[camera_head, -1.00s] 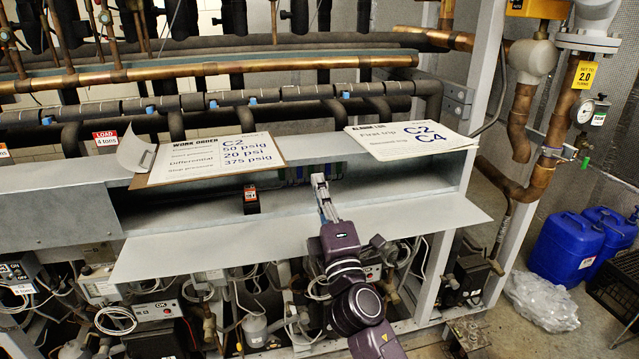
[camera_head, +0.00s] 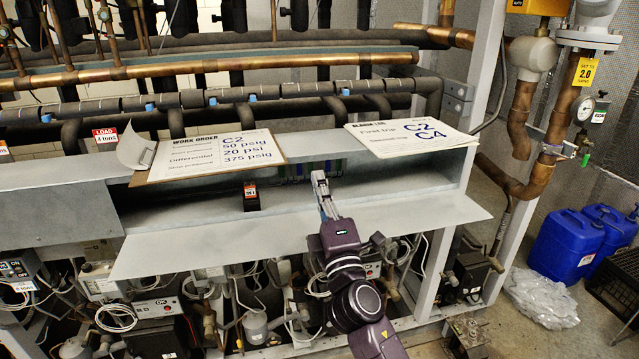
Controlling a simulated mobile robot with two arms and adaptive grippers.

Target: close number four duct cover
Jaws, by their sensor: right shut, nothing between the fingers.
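A long grey duct runs across the rack, and its hinged cover (camera_head: 420,220) hangs open, folded down and outward along the front. The opening behind it shows the duct's inside (camera_head: 400,180). My right gripper (camera_head: 319,178) is shut and empty. It is over the cover, with its tips at the duct opening near the middle; whether it touches anything is unclear. A small black block with an orange label (camera_head: 250,197) sits in the opening, left of the gripper. A greenish part (camera_head: 320,169) shows inside behind the gripper tips. My left gripper is not in view.
A work order clipboard (camera_head: 205,157) and an alarm log sheet (camera_head: 412,134) lie on the duct's top. A closed grey section (camera_head: 55,212) is at left. Cables and controllers (camera_head: 150,310) crowd below. Blue canisters (camera_head: 567,247) and a plastic bag (camera_head: 542,297) stand at right.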

